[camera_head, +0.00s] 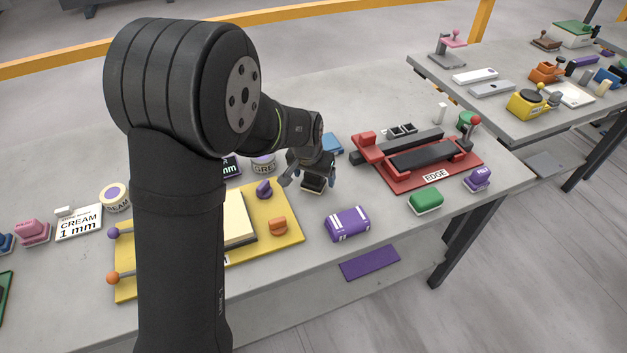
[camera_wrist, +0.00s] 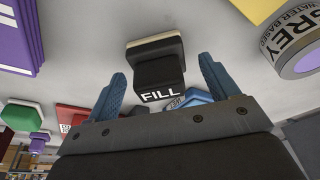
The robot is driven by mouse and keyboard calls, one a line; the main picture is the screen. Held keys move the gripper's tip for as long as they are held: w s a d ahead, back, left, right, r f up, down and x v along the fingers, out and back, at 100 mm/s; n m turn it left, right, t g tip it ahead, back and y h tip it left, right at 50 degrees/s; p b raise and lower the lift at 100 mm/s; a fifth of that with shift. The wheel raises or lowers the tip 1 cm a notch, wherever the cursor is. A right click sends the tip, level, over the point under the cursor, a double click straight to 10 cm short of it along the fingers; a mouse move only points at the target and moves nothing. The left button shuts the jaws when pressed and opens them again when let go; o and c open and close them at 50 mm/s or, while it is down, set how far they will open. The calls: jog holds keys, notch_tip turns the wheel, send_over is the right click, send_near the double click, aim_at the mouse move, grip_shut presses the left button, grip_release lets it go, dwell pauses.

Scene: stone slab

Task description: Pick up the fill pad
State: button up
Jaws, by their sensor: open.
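The fill pad (camera_wrist: 160,75) is a black block on a cream base, with white "FILL" lettering facing me in the wrist view. In the head view the fill pad (camera_head: 314,185) stands on the grey slab, partly hidden by my gripper (camera_head: 309,182). In the wrist view my gripper (camera_wrist: 161,70) is open, with one blue finger on each side of the pad's near end. Gaps show between both fingers and the pad, and nothing is held.
A purple pack (camera_head: 347,224) lies in front of the pad. A yellow board (camera_head: 285,230) is left, a grey tape roll (camera_head: 263,164) behind left, and a blue block (camera_head: 333,144) behind. A red fixture (camera_head: 440,180) and a green pad (camera_head: 426,201) stand right.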

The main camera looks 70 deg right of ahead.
jog(key=shift+d+f, duration=0.15)
jog(key=shift+f, duration=0.5)
jog(key=shift+c, duration=0.2)
jog(key=c, duration=1.2)
jog(key=shift+o, duration=0.2)
jog(key=shift+r, duration=0.2)
jog(key=shift+r, duration=0.35)
jog(key=r, duration=0.2)
jog(key=s+r, duration=0.1)
jog(key=shift+r, duration=0.4)
jog(key=s+a+r, duration=0.4)
jog(key=s+r, duration=0.2)
jog(key=s, duration=0.3)
jog(key=shift+s+a, duration=0.25)
jog(key=shift+s, duration=0.15)
jog(key=shift+r, duration=0.1)
